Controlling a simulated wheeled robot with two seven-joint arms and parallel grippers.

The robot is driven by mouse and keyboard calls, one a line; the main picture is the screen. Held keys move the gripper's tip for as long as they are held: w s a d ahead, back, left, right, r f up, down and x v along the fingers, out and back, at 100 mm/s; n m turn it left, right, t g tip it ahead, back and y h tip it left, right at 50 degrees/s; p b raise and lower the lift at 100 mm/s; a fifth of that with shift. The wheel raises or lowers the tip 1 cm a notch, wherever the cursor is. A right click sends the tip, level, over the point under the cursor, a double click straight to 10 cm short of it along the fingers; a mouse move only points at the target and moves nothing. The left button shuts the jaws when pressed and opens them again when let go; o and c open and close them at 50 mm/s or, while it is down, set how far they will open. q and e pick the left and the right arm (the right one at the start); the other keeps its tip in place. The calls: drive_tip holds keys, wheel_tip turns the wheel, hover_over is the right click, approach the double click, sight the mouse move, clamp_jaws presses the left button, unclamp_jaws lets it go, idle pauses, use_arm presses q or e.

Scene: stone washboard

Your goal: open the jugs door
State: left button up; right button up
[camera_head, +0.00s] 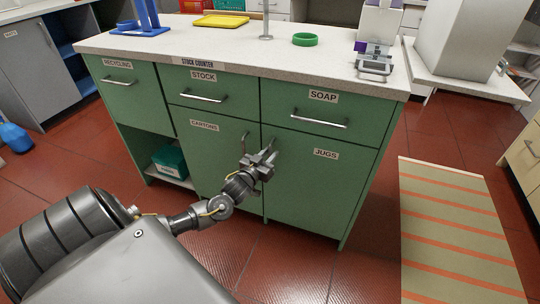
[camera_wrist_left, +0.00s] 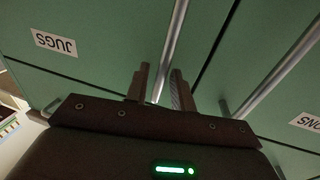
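The green jugs door (camera_head: 318,185), labelled JUGS, is the lower right door of the counter and looks closed. Its vertical bar handle (camera_head: 273,144) is near its left edge, partly hidden by my left gripper (camera_head: 266,158). In the left wrist view the JUGS label (camera_wrist_left: 56,43) is at the left, and the jugs handle (camera_wrist_left: 174,40) runs down between the two fingers of my left gripper (camera_wrist_left: 160,90). The fingers are apart, with a gap seeming to show on each side of the bar. My right gripper is not in view.
The cartons door (camera_head: 207,160) is beside the jugs door, with its own handle (camera_head: 245,138) close to my gripper. The soap drawer (camera_head: 325,110) is above. A striped mat (camera_head: 455,225) lies on the floor at right. Floor before the jugs door is clear.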

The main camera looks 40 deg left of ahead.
use_arm(q)
drive_tip(key=shift+w+a, duration=0.1)
drive_tip(key=shift+w, duration=0.3)
drive_tip(key=shift+c, duration=0.2)
clamp_jaws()
